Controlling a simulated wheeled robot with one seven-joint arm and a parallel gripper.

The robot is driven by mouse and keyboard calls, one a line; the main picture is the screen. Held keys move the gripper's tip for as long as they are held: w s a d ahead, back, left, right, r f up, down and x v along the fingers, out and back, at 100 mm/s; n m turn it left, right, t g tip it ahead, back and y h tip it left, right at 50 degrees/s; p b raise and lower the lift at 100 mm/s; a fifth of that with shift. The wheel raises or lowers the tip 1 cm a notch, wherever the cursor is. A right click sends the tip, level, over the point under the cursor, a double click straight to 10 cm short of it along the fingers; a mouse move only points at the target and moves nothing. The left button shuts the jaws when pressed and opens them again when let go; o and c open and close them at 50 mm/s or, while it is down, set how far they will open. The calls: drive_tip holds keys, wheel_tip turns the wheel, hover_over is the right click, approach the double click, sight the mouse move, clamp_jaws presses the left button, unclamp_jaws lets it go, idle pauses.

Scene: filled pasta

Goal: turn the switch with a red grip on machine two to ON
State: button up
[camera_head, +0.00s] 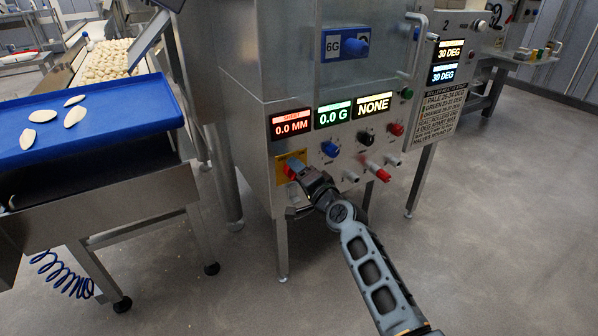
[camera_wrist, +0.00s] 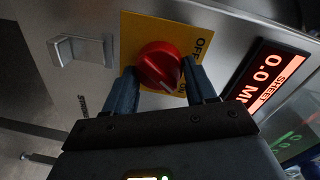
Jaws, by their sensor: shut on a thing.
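The switch with the red grip (camera_wrist: 160,66) sits on a yellow plate (camera_wrist: 133,27) on the machine's metal front. In the wrist view the plate shows "OFF" at the upper right and a partly hidden "ON" at the lower right. The grip's pale pointer mark is at its lower right, towards the partly hidden word. My gripper (camera_wrist: 163,92) has a finger on each side of the red grip and is shut on it.
Displays reading "0.0 MM" (camera_head: 291,123), "0.0 G" (camera_head: 335,113) and "NONE" (camera_head: 373,105) are above. A blue knob (camera_head: 329,149), a black knob (camera_head: 364,138) and a red-tipped lever (camera_head: 381,174) are to the right. A metal bracket (camera_wrist: 80,50) is beside the plate. A blue tray (camera_head: 90,125) stands left.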

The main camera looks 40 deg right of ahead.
drive_tip(key=shift+m, duration=1)
drive_tip(key=shift+f, duration=0.1)
drive_tip(key=o, duration=1)
drive_tip(key=shift+o, duration=0.2)
drive_tip(key=shift+s, duration=0.15)
drive_tip(key=p+v, duration=0.1)
drive_tip(key=v, duration=0.6)
drive_tip(key=shift+s, duration=0.3)
